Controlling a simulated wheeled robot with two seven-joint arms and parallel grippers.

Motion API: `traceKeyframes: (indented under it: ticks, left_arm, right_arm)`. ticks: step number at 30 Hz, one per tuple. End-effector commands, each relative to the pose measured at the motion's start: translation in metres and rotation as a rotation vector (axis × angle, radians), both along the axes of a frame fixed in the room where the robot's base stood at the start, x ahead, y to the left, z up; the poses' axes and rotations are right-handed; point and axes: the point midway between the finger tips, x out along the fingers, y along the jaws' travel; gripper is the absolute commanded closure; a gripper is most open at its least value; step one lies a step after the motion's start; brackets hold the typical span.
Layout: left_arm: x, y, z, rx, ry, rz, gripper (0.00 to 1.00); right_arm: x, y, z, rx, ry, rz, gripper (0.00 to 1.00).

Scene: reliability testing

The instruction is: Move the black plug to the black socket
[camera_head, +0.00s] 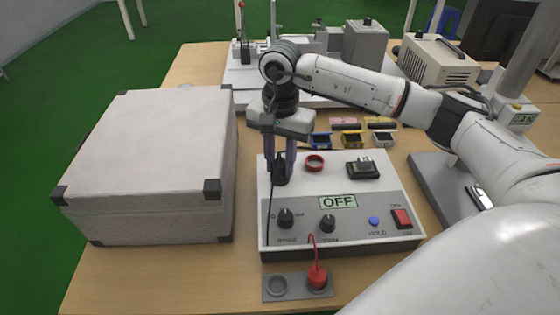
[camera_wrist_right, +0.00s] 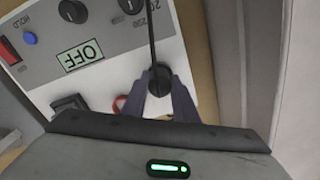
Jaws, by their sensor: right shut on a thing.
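My right gripper (camera_head: 280,176) points down over the back left of the white tester box (camera_head: 352,222). Its two fingers are shut on the black plug (camera_head: 281,166), which stands roughly upright. The plug also shows between the fingertips in the right wrist view (camera_wrist_right: 159,83), with its black cable running away from it. The black socket is not visible; the plug and fingers cover that part of the panel. I cannot tell whether the plug is seated or just above the surface. A red ring socket (camera_head: 315,162) lies right of the plug. My left gripper is not in view.
A red plug (camera_head: 317,276) stands in a grey holder plate (camera_head: 297,292) beside an empty round recess (camera_head: 277,285). A large grey case (camera_head: 150,165) stands close on the left. Small coloured bins (camera_head: 351,139) sit behind the tester box. The panel display (camera_head: 338,202) reads OFF.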

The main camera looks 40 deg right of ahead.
Motion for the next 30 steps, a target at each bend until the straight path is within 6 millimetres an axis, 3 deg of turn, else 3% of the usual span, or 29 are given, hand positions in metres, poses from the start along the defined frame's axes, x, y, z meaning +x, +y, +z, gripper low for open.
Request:
traceKeyframes:
  ticks: [3, 4, 5, 19, 30]
  left_arm:
    - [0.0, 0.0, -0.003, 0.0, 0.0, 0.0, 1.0]
    - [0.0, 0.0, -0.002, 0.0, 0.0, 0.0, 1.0]
    - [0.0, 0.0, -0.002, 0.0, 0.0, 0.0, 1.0]
    - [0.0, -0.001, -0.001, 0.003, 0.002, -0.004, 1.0]
    - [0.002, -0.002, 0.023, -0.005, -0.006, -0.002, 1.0]
  right_arm:
    - [0.0, 0.0, -0.003, 0.0, 0.0, -0.001, 0.97]
    - [0.0, 0.0, -0.003, 0.0, 0.0, -0.001, 0.7]
    - [0.0, 0.0, -0.002, 0.0, 0.0, -0.001, 0.66]
    - [0.0, 0.0, -0.002, -0.001, 0.001, 0.0, 0.66]
    - [0.0, 0.0, 0.031, -0.001, -0.001, -0.001, 0.66]
